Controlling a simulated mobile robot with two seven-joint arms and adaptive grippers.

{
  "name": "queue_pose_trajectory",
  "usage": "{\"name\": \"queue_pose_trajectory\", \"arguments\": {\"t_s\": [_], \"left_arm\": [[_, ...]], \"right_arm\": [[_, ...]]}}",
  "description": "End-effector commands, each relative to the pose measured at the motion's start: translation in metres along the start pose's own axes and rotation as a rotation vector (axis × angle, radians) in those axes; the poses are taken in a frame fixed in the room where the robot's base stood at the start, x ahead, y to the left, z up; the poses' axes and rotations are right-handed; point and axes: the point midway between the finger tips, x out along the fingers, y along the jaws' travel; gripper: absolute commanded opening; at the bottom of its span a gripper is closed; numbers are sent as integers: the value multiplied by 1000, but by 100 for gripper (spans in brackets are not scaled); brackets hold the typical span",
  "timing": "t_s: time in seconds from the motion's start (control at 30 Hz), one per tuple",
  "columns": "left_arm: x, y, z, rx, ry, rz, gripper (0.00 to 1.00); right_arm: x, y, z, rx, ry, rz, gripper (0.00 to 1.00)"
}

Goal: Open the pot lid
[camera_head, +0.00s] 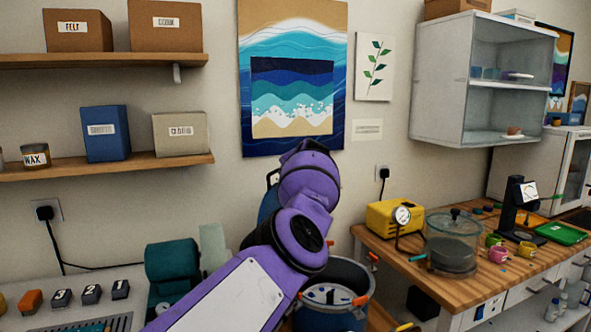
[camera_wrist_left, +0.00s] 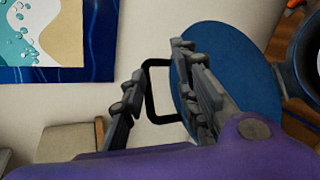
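The blue pot (camera_head: 318,318) stands low in the middle of the head view, its mouth uncovered and partly hidden by my left arm. The round blue lid (camera_head: 267,207) is tilted up beside the pot, mostly behind my arm. In the left wrist view the lid (camera_wrist_left: 250,75) shows as a large blue disc with a black loop handle (camera_wrist_left: 149,95). My left gripper (camera_wrist_left: 161,64) is open, its fingers apart on either side of the handle; I cannot tell whether they touch it. The fingers are hidden in the head view. My right gripper is not in view.
A wooden bench (camera_head: 400,262) at the right holds a yellow pump (camera_head: 388,217), a clear chamber (camera_head: 454,240) and small cups. Shelves (camera_head: 110,167) with boxes are at the left. A teal machine (camera_head: 172,262) stands left of my arm.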

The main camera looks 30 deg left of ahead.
Motion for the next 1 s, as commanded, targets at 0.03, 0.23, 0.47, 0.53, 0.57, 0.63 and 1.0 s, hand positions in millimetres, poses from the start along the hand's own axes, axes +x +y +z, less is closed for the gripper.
{"name": "queue_pose_trajectory", "arguments": {"t_s": [0.03,0.23,0.47,0.53,0.57,0.63,1.0], "left_arm": [[-4,-2,-1,-3,1,-1,29],[-24,-2,-3,-3,3,-2,29],[-59,-3,-3,-1,3,-2,29],[-70,-3,-3,0,3,-2,29],[-75,-2,-4,-1,3,-2,29],[-84,-3,-4,0,3,-3,29],[-106,-2,-4,2,5,-3,29]], "right_arm": [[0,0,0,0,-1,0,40],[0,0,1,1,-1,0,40],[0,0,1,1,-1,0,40],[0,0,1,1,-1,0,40],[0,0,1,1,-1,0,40],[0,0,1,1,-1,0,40],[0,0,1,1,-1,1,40]]}}
